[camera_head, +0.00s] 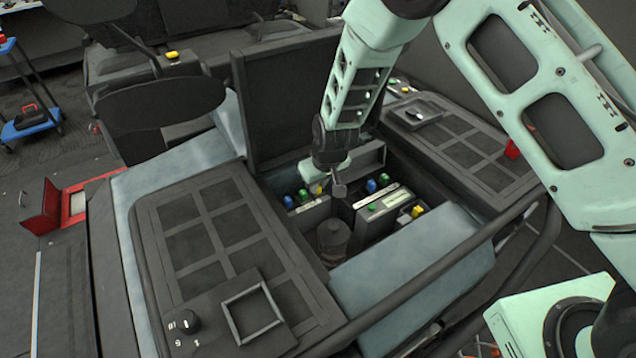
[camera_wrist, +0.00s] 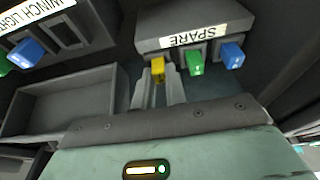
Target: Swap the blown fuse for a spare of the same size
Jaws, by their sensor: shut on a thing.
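The yellow fuse (camera_wrist: 158,68) is between my gripper's fingertips (camera_wrist: 160,80), at the end of the row on the block labelled SPARE (camera_wrist: 196,36). My gripper is shut on it; whether it is still seated cannot be told. A green fuse (camera_wrist: 195,65) and a blue fuse (camera_wrist: 232,56) stand beside it. In the head view my gripper (camera_head: 338,186) reaches down into the open bay by the spare block (camera_head: 309,206). The fuse block labelled WINCH LIGHT (camera_wrist: 52,16) holds a blue fuse (camera_wrist: 27,52) and a green one (camera_wrist: 4,65), with dark slots beside them.
An empty grey bin (camera_wrist: 62,100) lies beside my gripper. In the head view a labelled unit (camera_head: 384,207) with a yellow piece (camera_head: 417,211) stands right in the bay. A dark cylinder (camera_head: 333,238) stands in front. The raised lid (camera_head: 288,98) rises behind.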

